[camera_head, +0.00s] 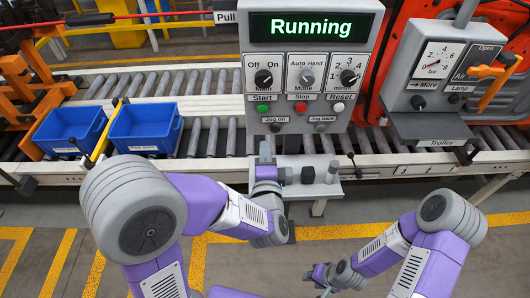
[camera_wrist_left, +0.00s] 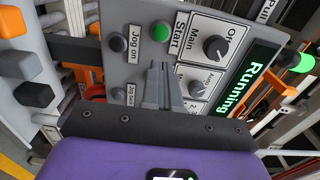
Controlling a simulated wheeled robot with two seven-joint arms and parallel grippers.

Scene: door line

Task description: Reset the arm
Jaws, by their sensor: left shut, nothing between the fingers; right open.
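The grey control panel (camera_head: 313,60) stands at the middle of the head view, and its display (camera_head: 312,26) reads "Running" in green. Below the knobs are a green Start button (camera_head: 263,108), a red Stop button (camera_head: 301,108) and a white Reset button (camera_head: 339,107). My left gripper (camera_head: 265,150) is shut and empty, below the panel's left side. In the left wrist view its closed fingers (camera_wrist_left: 160,85) overlap the panel face near the Start button (camera_wrist_left: 161,31); contact cannot be told. My right gripper (camera_head: 322,275) is open, low in front, well away from the panel.
Two blue bins (camera_head: 145,128) sit on the roller conveyor (camera_head: 205,138) at left. A small shelf with knobs (camera_head: 308,178) juts out below the panel. A Trolley panel (camera_head: 433,75) with a gauge and an orange lever (camera_head: 490,85) stands at right. Floor in front is clear.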

